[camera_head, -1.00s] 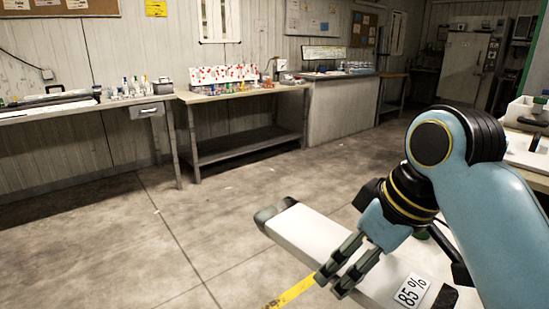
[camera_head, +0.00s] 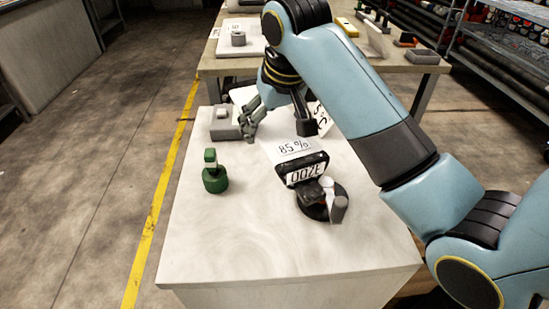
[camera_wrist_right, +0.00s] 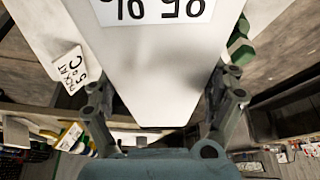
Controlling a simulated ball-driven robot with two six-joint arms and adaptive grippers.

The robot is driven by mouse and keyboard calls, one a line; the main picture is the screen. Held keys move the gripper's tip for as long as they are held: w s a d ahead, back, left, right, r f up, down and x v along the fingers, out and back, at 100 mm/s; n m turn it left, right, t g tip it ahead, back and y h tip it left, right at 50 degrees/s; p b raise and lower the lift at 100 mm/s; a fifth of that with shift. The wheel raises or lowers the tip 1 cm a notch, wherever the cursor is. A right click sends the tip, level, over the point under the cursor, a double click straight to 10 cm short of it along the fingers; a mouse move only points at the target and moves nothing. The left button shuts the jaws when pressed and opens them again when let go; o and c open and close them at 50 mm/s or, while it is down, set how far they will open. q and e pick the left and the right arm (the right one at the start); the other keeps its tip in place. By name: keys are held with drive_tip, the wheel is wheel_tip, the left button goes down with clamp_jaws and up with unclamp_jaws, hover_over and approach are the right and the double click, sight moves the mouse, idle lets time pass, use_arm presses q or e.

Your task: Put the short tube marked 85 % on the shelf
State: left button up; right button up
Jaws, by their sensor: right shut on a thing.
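A black piece (camera_head: 316,161) with an upside-down number label sits at the tube's near end. I cannot tell whether it is the tube's cap or a separate thing. My left gripper is out of view. A metal shelf rack (camera_head: 505,62) stands at the far right.
A green object (camera_head: 214,178) stands left on the table, and a grey box (camera_head: 225,128) behind it. A round dark base (camera_head: 335,210) with small items is near the tube's end. A °C sign (camera_head: 320,118) stands behind. A bench (camera_head: 400,62) stands farther back. The table's front is clear.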

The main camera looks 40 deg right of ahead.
drive_tip(key=w+d+m+g+h, duration=0.1)
drive_tip(key=w+d+m+h, duration=0.1)
drive_tip(key=w+d+m, duration=0.55)
drive_tip(key=p, duration=0.1)
hover_over(276, 176)
drive_tip(key=shift+m, duration=0.45)
drive_tip(key=f, duration=0.6)
drive_tip(key=shift+s+a+f, duration=0.2)
drive_tip(key=shift+s+a, duration=0.05)
drive_tip(key=shift+a, duration=0.1)
drive_tip(key=shift+s+a+f, duration=0.2)
drive_tip(key=shift+a+f, duration=0.15)
drive_tip(key=shift+f, duration=2)
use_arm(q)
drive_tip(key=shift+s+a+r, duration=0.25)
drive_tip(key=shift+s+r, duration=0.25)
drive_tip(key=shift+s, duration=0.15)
use_arm(e)
drive_tip(key=o, duration=1.5)
drive_tip(key=shift+s, duration=0.1)
drive_tip(key=shift+c, duration=0.2)
